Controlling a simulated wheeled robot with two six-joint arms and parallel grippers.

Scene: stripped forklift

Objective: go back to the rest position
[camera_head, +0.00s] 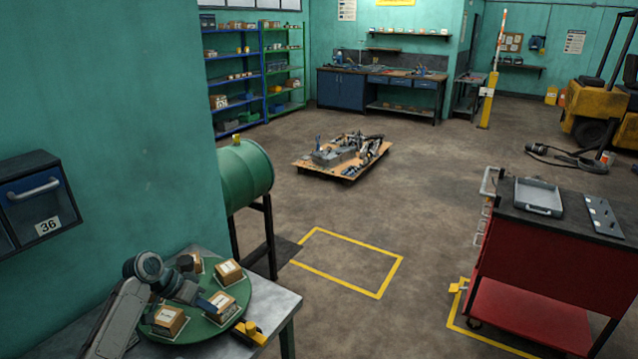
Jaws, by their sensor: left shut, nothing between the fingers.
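My left arm comes in from the lower left over a round green turntable (238,307) on a grey metal table. My left gripper (206,304) is shut with nothing held. It is low over the turntable, among small brown boxes: one box (228,272) is behind it and another box (168,320) is in front of it. I cannot tell whether the fingertips touch the turntable. My right gripper is not in view.
A yellow-and-black item (250,332) lies at the table's edge. A red cart (530,310) is at the right. A loaded pallet (343,155) lies mid-floor. The floor inside the yellow outline (345,262) is clear.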

